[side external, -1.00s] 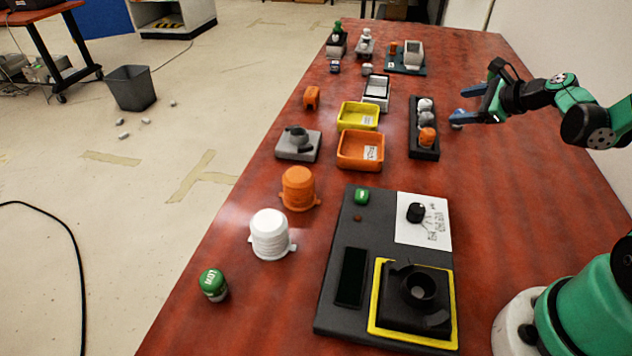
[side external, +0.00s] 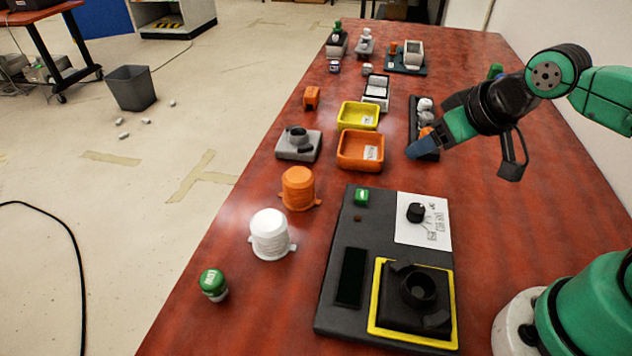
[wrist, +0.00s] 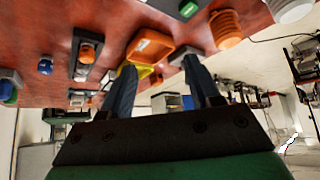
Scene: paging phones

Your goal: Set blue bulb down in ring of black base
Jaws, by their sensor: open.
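A small blue bulb (wrist: 45,65) stands on the red table at the left of the wrist view; my arm seems to hide it in the side view. The black base (side external: 398,317) lies inside a yellow frame on the dark panel at the front, with its ring (side external: 419,288) facing up and empty. My gripper (side external: 420,148) is above the table near the bulb rack and orange tray, well away from the black base. In the wrist view its two fingers (wrist: 159,66) are apart with nothing held between them.
A black rack (wrist: 86,62) holds orange and grey-white bulbs. The orange tray (side external: 347,160), yellow tray (side external: 343,121) and grey base (side external: 285,151) stand left of my gripper. Orange (side external: 298,188) and white (side external: 270,235) pots stand nearer. The table's right side is mostly clear.

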